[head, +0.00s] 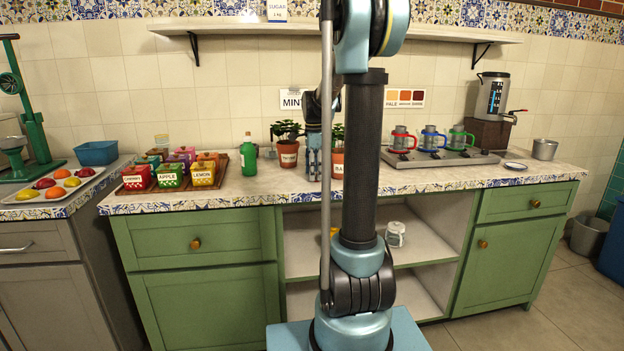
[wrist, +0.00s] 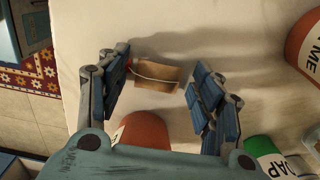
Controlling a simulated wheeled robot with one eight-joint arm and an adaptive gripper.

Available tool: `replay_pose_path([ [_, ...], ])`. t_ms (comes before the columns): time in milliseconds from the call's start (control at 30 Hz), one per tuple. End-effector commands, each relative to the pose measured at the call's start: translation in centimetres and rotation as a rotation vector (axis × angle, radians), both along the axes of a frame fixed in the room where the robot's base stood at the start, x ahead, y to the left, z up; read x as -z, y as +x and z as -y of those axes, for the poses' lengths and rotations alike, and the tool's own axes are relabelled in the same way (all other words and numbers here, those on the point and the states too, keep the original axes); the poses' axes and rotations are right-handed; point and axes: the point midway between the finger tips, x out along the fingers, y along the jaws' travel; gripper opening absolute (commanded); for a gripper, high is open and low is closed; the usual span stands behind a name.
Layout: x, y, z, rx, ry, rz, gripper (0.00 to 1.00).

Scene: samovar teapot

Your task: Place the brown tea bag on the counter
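The brown tea bag (wrist: 158,76) lies on the pale counter (wrist: 150,25) in the wrist view, with a white string across it. A small red bit shows at its left end. My gripper (wrist: 160,90) has its blue fingers spread wide, one on each side of the bag. The bag's left end is close to the left finger; I cannot tell if they touch. A clear gap separates it from the right finger. In the head view my gripper (head: 314,165) points down at the counter (head: 440,178) between two plant pots, and the bag cannot be made out.
Another pot (wrist: 306,50) and a green bottle (wrist: 262,153) are to the right. The head view shows tea boxes (head: 170,176) at left and colored mugs (head: 432,139) at right.

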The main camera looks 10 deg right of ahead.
Motion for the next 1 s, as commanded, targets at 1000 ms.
replay_pose_path([
  [1000,-6.4,0.0,-0.1,-0.002,0.000,0.000,0.22],
])
